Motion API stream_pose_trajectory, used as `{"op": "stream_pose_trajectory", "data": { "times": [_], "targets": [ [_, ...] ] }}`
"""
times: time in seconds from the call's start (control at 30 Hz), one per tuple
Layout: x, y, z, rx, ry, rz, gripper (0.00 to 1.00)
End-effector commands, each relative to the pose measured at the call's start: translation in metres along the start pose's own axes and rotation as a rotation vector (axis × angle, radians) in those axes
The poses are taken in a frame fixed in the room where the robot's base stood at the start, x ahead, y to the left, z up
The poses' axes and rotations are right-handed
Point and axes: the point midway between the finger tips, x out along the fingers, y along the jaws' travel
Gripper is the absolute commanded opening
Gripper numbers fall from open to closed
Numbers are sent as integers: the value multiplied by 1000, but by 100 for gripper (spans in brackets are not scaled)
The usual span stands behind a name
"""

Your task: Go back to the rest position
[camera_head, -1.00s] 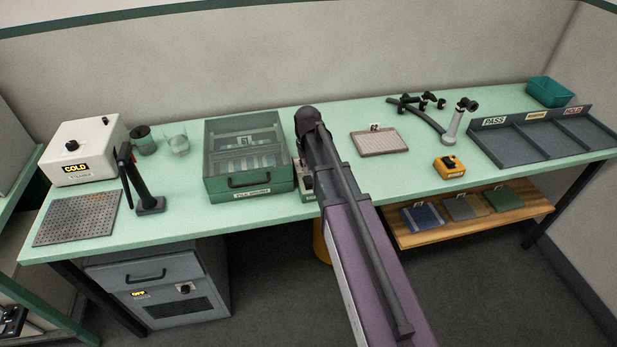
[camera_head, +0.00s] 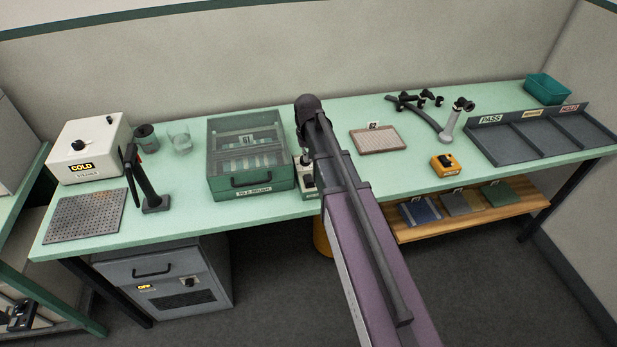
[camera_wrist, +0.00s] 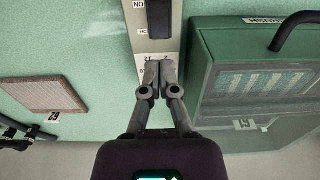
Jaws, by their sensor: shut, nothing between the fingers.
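My gripper (camera_wrist: 160,70) shows in the wrist view with its two grey fingers together and nothing between them. Its tips are over the pale face of a small switch box (camera_wrist: 148,50) with a black switch. I cannot tell from this view whether they touch it. In the head view my arm reaches from the bottom edge up over the middle of the green bench (camera_head: 330,130). The arm hides my gripper there and covers part of the switch box (camera_head: 305,172).
The green pile-brush case (camera_head: 222,190) stands close left of my arm; it also shows in the wrist view (camera_wrist: 205,75). A sorting tray (camera_head: 520,145) is farther right.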

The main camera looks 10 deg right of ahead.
Motion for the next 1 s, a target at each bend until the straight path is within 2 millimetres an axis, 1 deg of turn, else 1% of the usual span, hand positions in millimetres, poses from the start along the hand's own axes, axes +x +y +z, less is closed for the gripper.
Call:
{"op": "stream_pose_trajectory", "data": {
  "times": [0.23,0.37,0.47,0.57,0.8,0.9,1.0],
  "targets": [
    [0,0,1,0,0,0,0],
    [0,0,12,0,0,0,0],
    [0,0,30,0,0,0,0],
    [0,-1,58,0,0,0,0],
    [0,-1,136,0,0,1,0],
    [0,-1,162,1,0,1,0],
    [0,-2,179,1,0,1,0]
  ]
}}
